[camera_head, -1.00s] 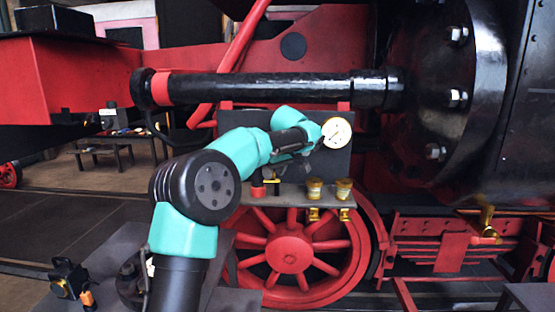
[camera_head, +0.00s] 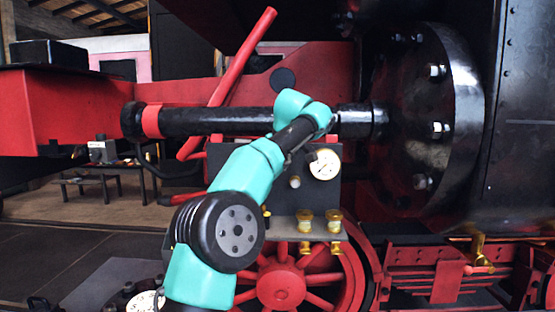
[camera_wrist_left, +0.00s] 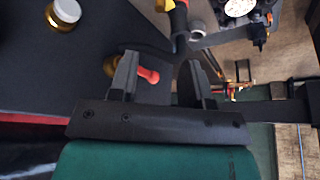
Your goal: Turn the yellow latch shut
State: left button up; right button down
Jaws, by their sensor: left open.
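My left gripper (camera_wrist_left: 158,82) is open and empty, seen in the left wrist view; my own arm hides it in the head view. A short red handle (camera_wrist_left: 147,75) with a brass base shows between its fingers, beyond them. A yellow piece with a dark end (camera_wrist_left: 179,22) is above the right finger, apart from it; I cannot tell for sure whether it is the yellow latch. In the head view a small yellow bit (camera_head: 265,211) shows beside my arm, mostly hidden. A brass tap (camera_head: 480,252) hangs at the right under the black cylinder. My right gripper is not in view.
A dark panel carries a white gauge (camera_head: 324,164), with two brass caps (camera_head: 306,220) on the shelf below. A red-and-black tube (camera_head: 220,121) runs across above. A red wheel (camera_head: 281,287) is below. Another gauge (camera_head: 146,301) sits at the lower left.

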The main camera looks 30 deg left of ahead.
pick_arm(q)
jog(key=shift+v, duration=1.2)
